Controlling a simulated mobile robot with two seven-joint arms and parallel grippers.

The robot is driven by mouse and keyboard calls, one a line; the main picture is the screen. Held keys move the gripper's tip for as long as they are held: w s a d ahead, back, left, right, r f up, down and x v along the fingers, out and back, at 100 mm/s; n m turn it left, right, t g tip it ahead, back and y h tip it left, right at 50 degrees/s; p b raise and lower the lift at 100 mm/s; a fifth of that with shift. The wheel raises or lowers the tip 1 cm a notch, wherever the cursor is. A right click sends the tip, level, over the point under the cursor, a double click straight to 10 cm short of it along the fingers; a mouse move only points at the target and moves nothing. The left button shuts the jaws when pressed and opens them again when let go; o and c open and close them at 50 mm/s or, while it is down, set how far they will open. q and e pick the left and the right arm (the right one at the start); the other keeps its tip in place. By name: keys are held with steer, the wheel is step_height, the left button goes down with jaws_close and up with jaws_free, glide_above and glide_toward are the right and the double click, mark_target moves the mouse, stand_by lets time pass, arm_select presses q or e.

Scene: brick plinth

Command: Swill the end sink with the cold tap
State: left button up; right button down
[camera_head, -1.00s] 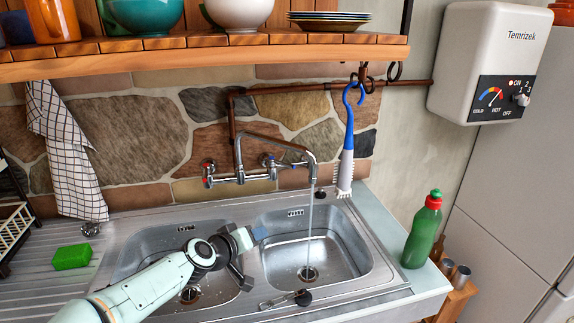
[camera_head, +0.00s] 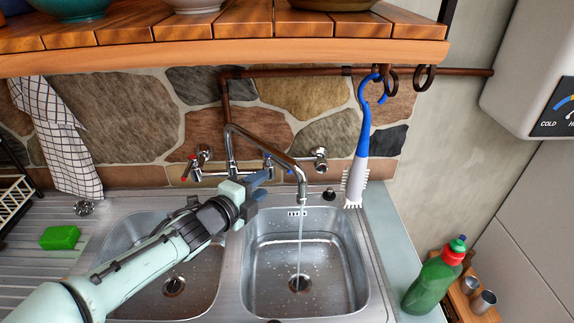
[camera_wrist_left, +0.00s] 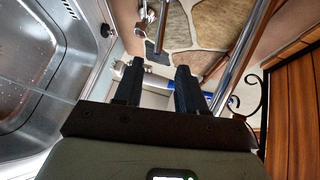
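The wall tap has a steel spout (camera_head: 268,143), a red-marked handle (camera_head: 187,168) and a blue-marked cold handle (camera_head: 268,162). The spout hangs over the right-hand end sink (camera_head: 350,285). A thin stream of water (camera_head: 300,235) falls from it towards the drain (camera_head: 299,283). My left gripper (camera_head: 262,184) is just below and in front of the cold handle; whether it touches cannot be told. My right gripper is out of view.
A second sink (camera_head: 135,232) lies left, under my left arm. A blue-and-white brush (camera_head: 358,165) hangs from the rail by the spout. A green bottle (camera_head: 432,285) stands right. A green sponge (camera_head: 60,237) lies on the drainer. A wooden shelf (camera_head: 220,57) overhangs.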

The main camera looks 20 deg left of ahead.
mark_target(283, 169)
arm_select(q)
steer(key=b+x, duration=0.1)
steer(key=x, duration=1.1)
steer(key=shift+s, duration=0.1)
steer(key=shift+a, duration=0.1)
jaws_close()
